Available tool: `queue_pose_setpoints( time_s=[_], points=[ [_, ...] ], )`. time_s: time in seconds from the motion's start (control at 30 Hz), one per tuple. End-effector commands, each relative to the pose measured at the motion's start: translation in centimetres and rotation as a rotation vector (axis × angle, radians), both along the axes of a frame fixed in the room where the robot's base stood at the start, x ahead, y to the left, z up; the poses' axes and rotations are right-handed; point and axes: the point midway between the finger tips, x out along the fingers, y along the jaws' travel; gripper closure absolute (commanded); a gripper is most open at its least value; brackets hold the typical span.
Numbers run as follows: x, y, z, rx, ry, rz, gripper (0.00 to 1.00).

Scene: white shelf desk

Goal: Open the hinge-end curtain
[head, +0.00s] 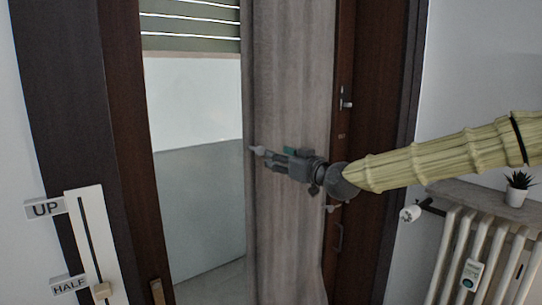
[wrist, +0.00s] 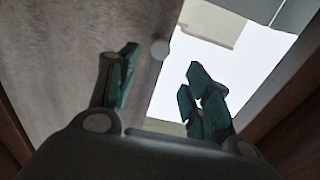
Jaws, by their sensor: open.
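The grey curtain (head: 288,75) hangs over the right part of the glazed opening in the head view. Its left edge runs down beside the bare glass (head: 197,180). My gripper (head: 258,151) is in front of the curtain at mid height, with its fingertips near that left edge. In the wrist view the gripper (wrist: 158,85) is open, with the curtain (wrist: 60,45) behind the left finger and bright glass behind the right finger. I cannot tell whether either finger touches the curtain.
A partly lowered blind (head: 190,25) covers the top of the glass. A slider panel (head: 90,240) with UP and HALF labels is at the lower left. A radiator (head: 490,255) stands at the right, below a ledge with a potted plant (head: 518,190). A door handle (head: 346,103) is right of the curtain.

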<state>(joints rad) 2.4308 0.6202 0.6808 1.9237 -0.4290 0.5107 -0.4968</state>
Motion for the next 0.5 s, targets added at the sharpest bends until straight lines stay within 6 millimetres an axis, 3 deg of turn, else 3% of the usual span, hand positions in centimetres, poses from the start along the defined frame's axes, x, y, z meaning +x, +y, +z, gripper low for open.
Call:
queue_pose_setpoints(
  time_s=[0.2,0.5],
  points=[
    [-1.8,-1.2,0.0,0.0,0.0,0.0,0.5],
    [-2.2,-1.5,0.0,0.0,0.0,0.0,0.5]
  ],
)
